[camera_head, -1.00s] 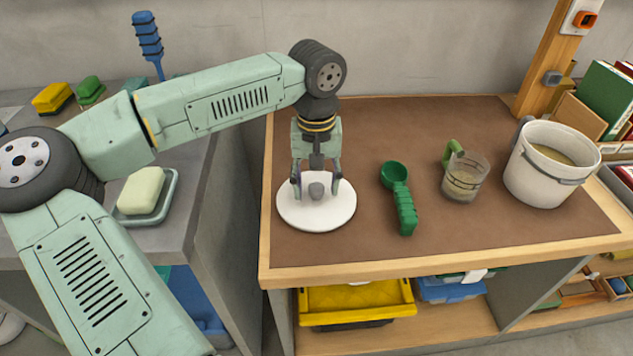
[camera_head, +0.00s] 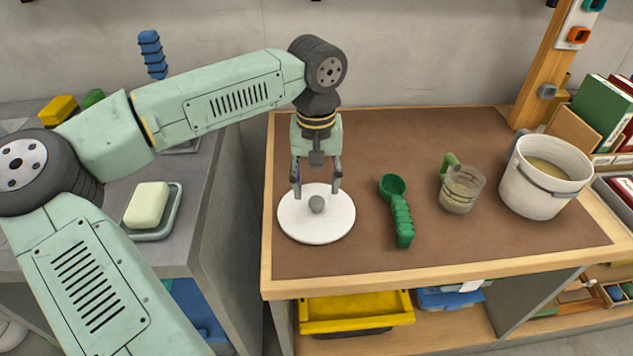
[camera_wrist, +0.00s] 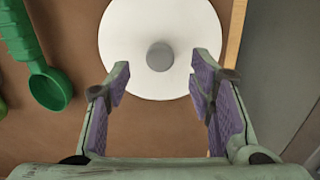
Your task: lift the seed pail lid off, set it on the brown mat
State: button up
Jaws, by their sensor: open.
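The seed pail lid (camera_head: 316,228) is a white disc with a grey knob, lying flat on the brown mat (camera_head: 450,245) near its left edge. It also shows in the wrist view (camera_wrist: 185,30). My gripper (camera_head: 318,191) is open above and slightly behind the knob, with nothing between its fingers. In the wrist view, the open fingers (camera_wrist: 162,85) stand either side of an empty gap, apart from the knob. The seed pail (camera_head: 530,195) is white with a dark handle, stands open at the right of the mat, and shows pale contents.
A green scoop (camera_head: 401,219) lies right of the lid. A clear cup with a green handle (camera_head: 461,189) stands between scoop and pail. A soap dish (camera_head: 153,231) sits on the grey counter at left. The mat's back area is clear.

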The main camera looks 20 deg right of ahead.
jog(key=shift+r+p, duration=1)
jog(key=shift+r, duration=0.7)
notch_tip(320, 180, up, 12)
